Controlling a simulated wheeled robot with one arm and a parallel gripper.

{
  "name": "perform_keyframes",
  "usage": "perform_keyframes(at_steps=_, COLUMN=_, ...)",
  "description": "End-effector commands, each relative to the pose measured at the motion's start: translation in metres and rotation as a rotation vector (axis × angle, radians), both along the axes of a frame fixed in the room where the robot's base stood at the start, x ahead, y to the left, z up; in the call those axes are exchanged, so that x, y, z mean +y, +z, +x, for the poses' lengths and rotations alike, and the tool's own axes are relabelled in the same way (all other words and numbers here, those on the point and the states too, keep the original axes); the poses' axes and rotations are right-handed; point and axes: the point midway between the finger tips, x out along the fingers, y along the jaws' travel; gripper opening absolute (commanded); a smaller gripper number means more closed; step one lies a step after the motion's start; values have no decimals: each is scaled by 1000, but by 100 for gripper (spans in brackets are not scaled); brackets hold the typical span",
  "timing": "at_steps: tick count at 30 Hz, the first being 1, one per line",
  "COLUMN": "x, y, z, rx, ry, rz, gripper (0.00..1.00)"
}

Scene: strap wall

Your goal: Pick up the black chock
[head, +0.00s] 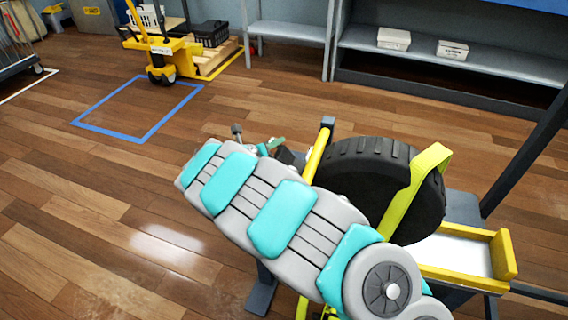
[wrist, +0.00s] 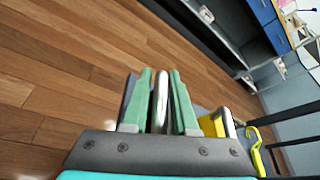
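I cannot make out a black chock in either view; my arm covers much of the middle of the head view. My gripper (wrist: 162,75) has two green fingers that stand a small gap apart in the wrist view. A silvery upright piece shows in that gap, and I cannot tell whether the fingers touch it. In the head view my gripper (head: 271,146) is partly hidden beyond my arm, to the left of a black tyre (head: 365,165). The tyre stands upright beside a yellow-green frame (head: 432,160).
A yellow-edged tray (head: 460,250) is right of the tyre. A grey shelf unit (head: 480,65) with two white boxes stands at the back. A yellow pallet jack (head: 160,50) stands at the back left. The wooden floor at left is clear, with a blue taped square (head: 140,138).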

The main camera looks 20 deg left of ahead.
Motion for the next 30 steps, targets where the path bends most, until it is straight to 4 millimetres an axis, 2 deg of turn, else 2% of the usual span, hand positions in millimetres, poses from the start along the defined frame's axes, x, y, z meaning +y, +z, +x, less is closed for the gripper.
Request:
perform_keyframes(at_steps=1, x=0, y=0, z=0, rx=0, ry=0, rz=0, gripper=20)
perform_keyframes(at_steps=6, x=0, y=0, z=0, rx=0, ry=0, rz=0, gripper=0)
perform_keyframes(at_steps=30, x=0, y=0, z=0, rx=0, ry=1, rz=0, gripper=0)
